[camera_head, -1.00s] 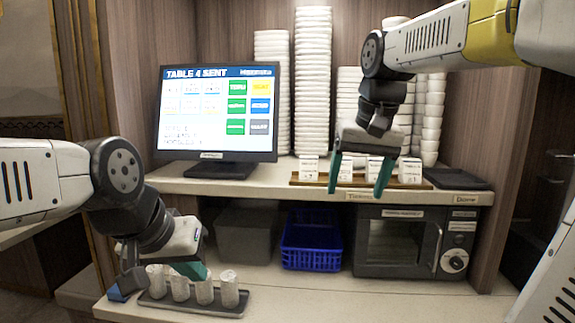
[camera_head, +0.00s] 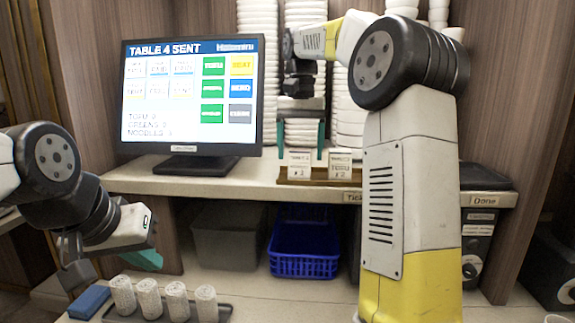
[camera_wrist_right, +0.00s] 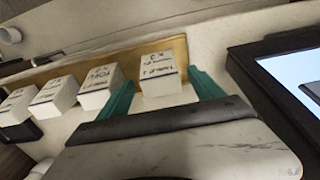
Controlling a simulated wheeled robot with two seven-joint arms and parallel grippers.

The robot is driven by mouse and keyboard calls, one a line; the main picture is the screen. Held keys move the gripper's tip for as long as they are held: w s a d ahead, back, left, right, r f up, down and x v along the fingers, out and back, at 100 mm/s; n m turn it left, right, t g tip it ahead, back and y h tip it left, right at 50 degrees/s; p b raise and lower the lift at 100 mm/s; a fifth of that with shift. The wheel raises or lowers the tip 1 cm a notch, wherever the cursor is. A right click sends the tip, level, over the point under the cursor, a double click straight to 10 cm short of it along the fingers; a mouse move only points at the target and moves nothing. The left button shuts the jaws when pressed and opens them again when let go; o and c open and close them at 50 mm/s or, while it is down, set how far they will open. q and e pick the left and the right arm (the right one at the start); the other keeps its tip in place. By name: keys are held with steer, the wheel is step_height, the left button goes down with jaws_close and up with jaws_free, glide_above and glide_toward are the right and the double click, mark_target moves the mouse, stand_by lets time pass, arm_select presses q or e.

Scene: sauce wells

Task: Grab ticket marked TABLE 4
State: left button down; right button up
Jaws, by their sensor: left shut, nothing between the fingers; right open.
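White ticket blocks stand on a wooden rail (camera_head: 292,182) on the shelf. The leftmost ticket (camera_head: 300,167) and the one beside it (camera_head: 341,166) show in the head view; my right arm hides the others. The right wrist view shows several tickets; their small print is too blurred to read surely. My right gripper (camera_head: 300,150) is open over the leftmost ticket, with one teal finger on each side. In the right wrist view that ticket (camera_wrist_right: 160,80) sits between the fingertips. My left gripper (camera_head: 142,262) is shut and empty, above the lower counter's left side.
A monitor (camera_head: 188,100) reading TABLE 4 SENT stands left of the rail. Stacked white bowls are behind. Below are a blue basket (camera_head: 304,262), a grey bin (camera_head: 228,240), a tray of rolled towels (camera_head: 177,300) and a blue block (camera_head: 90,302).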

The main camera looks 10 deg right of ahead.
mark_target(300, 150)
step_height(300, 150, down, 4)
steer(key=shift+s+a+r, duration=0.1)
steer(key=shift+r, duration=0.15)
steer(key=shift+c, duration=0.3)
steer(key=c, duration=1.4)
steer(key=shift+r, duration=0.2)
